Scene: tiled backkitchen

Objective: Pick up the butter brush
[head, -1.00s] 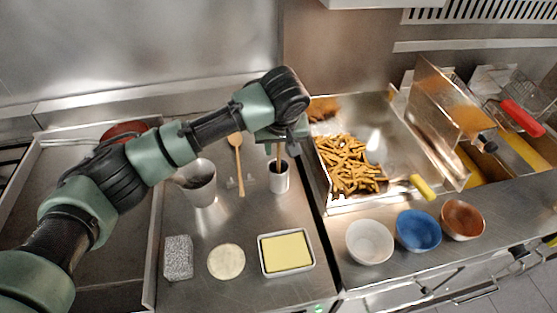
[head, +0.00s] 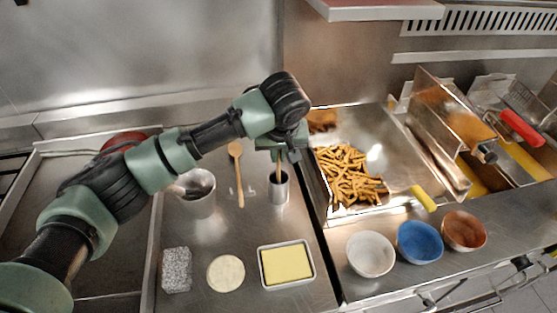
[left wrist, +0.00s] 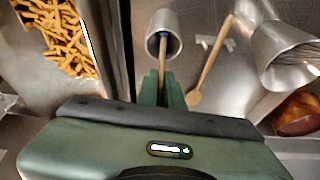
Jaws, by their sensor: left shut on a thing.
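The butter brush stands in a small metal cup (head: 279,190), with its wooden handle (head: 279,173) sticking up. Its lower end is hidden inside the cup. My left gripper (head: 280,154) is above the cup, at the top of the handle. In the left wrist view the green fingers (left wrist: 162,88) are shut on the handle (left wrist: 163,58), which runs into the cup (left wrist: 163,27). My right gripper is not in view.
A larger metal pot (head: 199,198) and a wooden spoon (head: 238,170) are left of the cup. A butter dish (head: 313,272) is in front. Fries (head: 350,178) lie in a steel tray to the right. Three bowls, including a blue one (head: 419,242), stand at the front right.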

